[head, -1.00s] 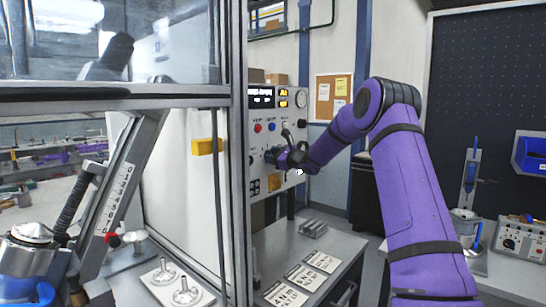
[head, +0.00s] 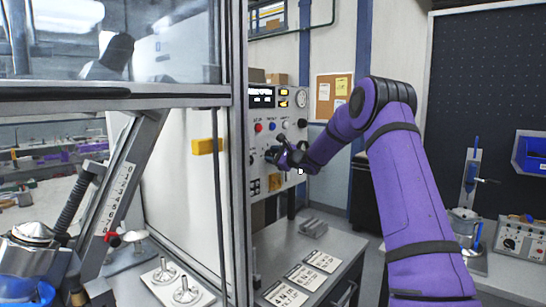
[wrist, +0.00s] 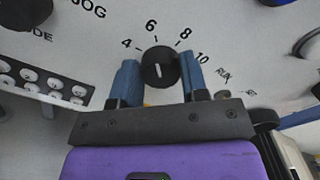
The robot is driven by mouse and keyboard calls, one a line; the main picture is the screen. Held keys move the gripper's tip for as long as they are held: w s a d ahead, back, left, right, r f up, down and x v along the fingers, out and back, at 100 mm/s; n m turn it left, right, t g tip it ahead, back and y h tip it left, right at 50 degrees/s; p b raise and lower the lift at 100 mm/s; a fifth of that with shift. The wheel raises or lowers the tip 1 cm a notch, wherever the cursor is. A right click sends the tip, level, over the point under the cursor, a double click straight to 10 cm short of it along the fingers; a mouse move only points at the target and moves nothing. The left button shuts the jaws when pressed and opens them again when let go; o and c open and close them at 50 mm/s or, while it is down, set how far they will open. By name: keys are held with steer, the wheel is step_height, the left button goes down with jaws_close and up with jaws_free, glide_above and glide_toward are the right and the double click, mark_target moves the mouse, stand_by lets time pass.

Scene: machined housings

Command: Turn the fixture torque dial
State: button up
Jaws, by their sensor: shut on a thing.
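The torque dial (wrist: 159,62) is a round black knob with a white pointer line, on a pale panel. In the wrist view the numbers 4, 6, 8 and 10 arc above it, and the line stands close to upright, pointing roughly toward the 6. My gripper (wrist: 160,75) has one blue finger on each side of the dial and is shut on it. In the head view my gripper (head: 272,156) is at the front of the control panel (head: 262,180), and hides the dial there.
Another black knob (wrist: 22,10) and a strip of several round buttons (wrist: 45,82) lie left of the dial. A grey bench (head: 272,242) with printed cards stands below the panel. The framed enclosure's post (head: 238,200) rises close on the left.

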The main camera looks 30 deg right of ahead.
steer(key=shift+f, duration=0.1)
steer(key=o, duration=0.9)
steer(key=shift+s, duration=0.1)
steer(key=v, duration=1)
steer(key=shift+s+d, duration=0.2)
steer(key=shift+s, duration=0.1)
